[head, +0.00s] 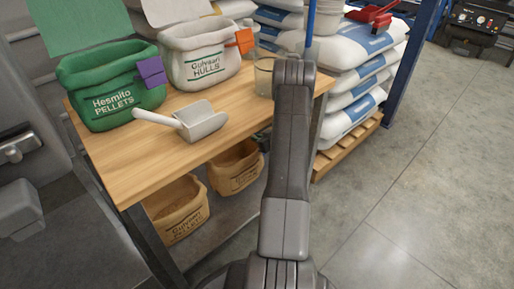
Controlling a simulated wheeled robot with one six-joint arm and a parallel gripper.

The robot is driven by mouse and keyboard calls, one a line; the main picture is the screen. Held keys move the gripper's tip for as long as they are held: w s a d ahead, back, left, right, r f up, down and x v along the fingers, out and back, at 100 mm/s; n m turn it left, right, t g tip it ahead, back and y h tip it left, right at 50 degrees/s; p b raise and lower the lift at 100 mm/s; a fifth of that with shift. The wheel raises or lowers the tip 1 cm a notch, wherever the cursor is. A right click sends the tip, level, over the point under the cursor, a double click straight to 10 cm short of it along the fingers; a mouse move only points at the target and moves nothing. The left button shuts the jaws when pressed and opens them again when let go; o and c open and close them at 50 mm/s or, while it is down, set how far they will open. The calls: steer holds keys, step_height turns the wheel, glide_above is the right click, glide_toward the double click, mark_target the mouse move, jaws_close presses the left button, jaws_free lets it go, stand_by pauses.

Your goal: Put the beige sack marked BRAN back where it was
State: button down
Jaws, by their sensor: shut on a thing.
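No sack clearly marked BRAN can be made out. Two tan-beige sacks stand on the shelf under the table. The front one (178,212) reads PELLETS on its second line. The one behind it (236,168) has print too small to read surely, and the table edge covers its top. My arm rises through the middle of the head view, and its bend hides part of the table's right end. My gripper is not clearly seen. A small dark shape shows beside the rear tan sack under the table edge, but I cannot tell what it is.
The wooden table (215,150) holds a green PELLETS sack (105,85), a white HULLS sack (200,58), a white scoop (190,121) and a glass jar (263,80). Stacked white bags (352,85) stand on a pallet (345,150) beyond. The floor at right is clear.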

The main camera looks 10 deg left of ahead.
steer(key=shift+f+b, duration=0.4)
steer(key=shift+f, duration=1.05)
steer(key=c, duration=1.5)
jaws_free()
steer(key=shift+o, duration=0.2)
steer(key=p+v, duration=0.4)
steer(key=v, duration=0.8)
steer(key=shift+p, duration=0.4)
